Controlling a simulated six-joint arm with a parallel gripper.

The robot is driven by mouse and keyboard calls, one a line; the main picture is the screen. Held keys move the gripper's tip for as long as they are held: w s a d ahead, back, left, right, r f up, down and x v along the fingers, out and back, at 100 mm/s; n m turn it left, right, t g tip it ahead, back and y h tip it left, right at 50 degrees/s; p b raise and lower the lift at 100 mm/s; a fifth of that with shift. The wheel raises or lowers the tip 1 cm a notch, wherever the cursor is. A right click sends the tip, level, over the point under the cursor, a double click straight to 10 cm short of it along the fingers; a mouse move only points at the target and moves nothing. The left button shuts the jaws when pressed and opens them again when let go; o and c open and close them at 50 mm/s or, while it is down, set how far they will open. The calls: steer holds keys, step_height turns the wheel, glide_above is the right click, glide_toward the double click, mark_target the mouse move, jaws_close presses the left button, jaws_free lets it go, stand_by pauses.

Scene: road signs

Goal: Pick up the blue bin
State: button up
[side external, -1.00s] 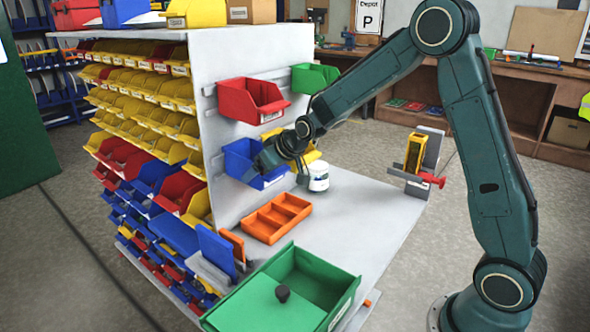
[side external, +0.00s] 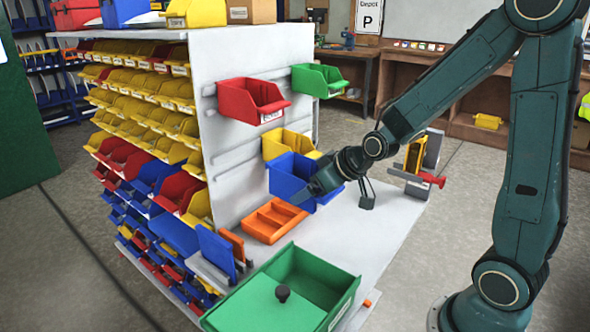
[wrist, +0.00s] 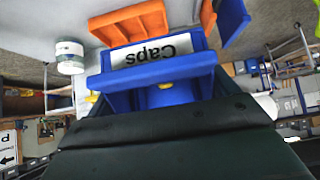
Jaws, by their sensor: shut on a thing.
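The blue bin (side external: 288,172) is off the wall panel, in front of it and above the white worktop (side external: 350,235). My gripper (side external: 310,192) is shut on the bin's front side, and the arm reaches in from the right. In the wrist view the blue bin (wrist: 160,70) fills the middle, with a white label reading "Caps" upside down. The dark gripper body (wrist: 165,140) covers the lower part, and its fingertips are hidden.
An orange divided tray (side external: 274,220) lies on the worktop close by the bin. A red bin (side external: 248,98), a yellow bin (side external: 285,143) and a green bin (side external: 318,80) hang on the panel. A white jar (wrist: 68,57) shows in the wrist view.

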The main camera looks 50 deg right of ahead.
mark_target(320, 206)
steer(key=shift+s, duration=1.35)
steer(key=shift+f, duration=0.1)
steer(key=shift+a+f+n+y, duration=0.2)
steer(key=shift+f+n+y, duration=0.4)
steer(key=shift+f+n, duration=0.2)
steer(key=shift+a+f+n+g+y, duration=0.15)
steer(key=shift+a+f+n+y, duration=0.05)
steer(key=shift+f+n+y, duration=0.25)
steer(key=shift+a+f+n+g+y, duration=0.15)
steer(key=shift+f+n+y, duration=0.25)
steer(key=shift+n, duration=0.15)
steer(key=s+f+n+g+y, duration=0.2)
steer(key=n+g, duration=0.2)
steer(key=n, duration=0.3)
steer(key=s+a+f+n+g+y, duration=0.1)
steer(key=s+f+n+g+y, duration=0.1)
steer(key=n, duration=0.5)
steer(key=shift+a+f+g+y, duration=0.35)
steer(key=shift+g+y, duration=0.5)
steer(key=shift+g, duration=0.35)
steer(key=shift+r, duration=0.1)
